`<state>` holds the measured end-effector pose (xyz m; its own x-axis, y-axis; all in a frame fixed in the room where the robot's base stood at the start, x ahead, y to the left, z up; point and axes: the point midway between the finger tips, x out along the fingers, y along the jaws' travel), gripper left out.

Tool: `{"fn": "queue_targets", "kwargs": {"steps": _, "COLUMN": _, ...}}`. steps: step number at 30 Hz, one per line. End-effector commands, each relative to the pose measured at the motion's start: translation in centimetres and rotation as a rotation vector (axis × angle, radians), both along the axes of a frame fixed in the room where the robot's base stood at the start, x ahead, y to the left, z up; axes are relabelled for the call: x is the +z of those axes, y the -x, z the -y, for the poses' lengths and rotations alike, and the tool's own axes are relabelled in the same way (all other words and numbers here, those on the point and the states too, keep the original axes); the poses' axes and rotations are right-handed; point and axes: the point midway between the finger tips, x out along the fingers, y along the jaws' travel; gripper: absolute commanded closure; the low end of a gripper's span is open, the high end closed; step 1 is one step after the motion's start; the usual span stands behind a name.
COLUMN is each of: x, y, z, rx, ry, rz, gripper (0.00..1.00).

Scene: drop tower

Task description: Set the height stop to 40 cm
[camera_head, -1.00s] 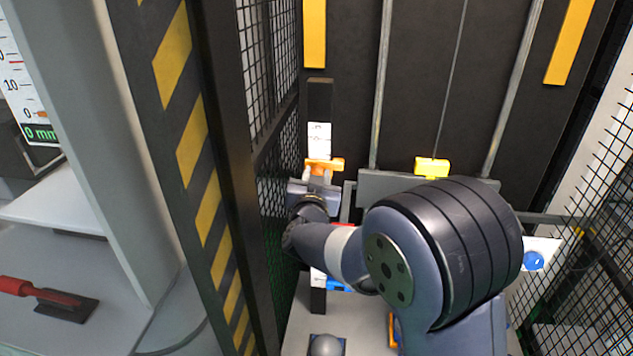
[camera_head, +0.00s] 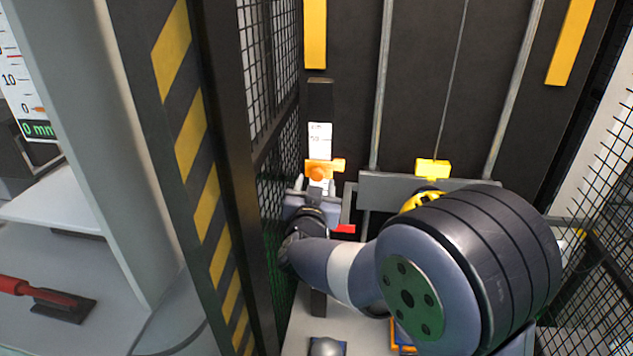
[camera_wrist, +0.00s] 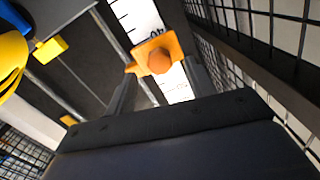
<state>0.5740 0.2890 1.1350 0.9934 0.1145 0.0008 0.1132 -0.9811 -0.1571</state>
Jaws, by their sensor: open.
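The height stop, an orange clamp with a round knob (camera_head: 319,172), sits on a dark upright post with a white scale (camera_head: 320,140). In the wrist view the stop (camera_wrist: 156,60) lies across the scale (camera_wrist: 140,18), and an inverted "40" shows close to its edge. My gripper (camera_head: 315,186) is open just below the stop in the head view. In the wrist view its two fingers (camera_wrist: 162,80) stand either side of the knob. I cannot tell whether either finger touches it.
A black mesh guard (camera_head: 270,130) stands close left of the post. A grey crossbar (camera_head: 384,186) with a yellow block (camera_head: 432,168) hangs between two rails at right. A yellow rounded object (camera_head: 420,201) shows behind my arm. A red-handled tool (camera_head: 45,295) lies far left.

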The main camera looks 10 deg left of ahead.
Motion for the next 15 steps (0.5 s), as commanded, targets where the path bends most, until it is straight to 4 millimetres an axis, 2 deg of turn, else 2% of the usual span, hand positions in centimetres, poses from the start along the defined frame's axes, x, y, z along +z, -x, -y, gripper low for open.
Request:
{"fn": "queue_targets", "kwargs": {"steps": 3, "x": -0.1, "y": 2.0, "z": 0.2, "rx": 0.003, "ry": 0.000, "rz": 0.000, "gripper": 0.48}}
{"fn": "queue_targets", "kwargs": {"steps": 6, "x": -0.1, "y": 3.0, "z": 0.3, "rx": 0.001, "ry": 0.000, "rz": 0.001, "gripper": 0.48}}
{"fn": "queue_targets", "kwargs": {"steps": 15, "x": 0.0, "y": 3.8, "z": 0.4, "rx": 0.000, "ry": 0.000, "rz": 0.000, "gripper": 0.48}}
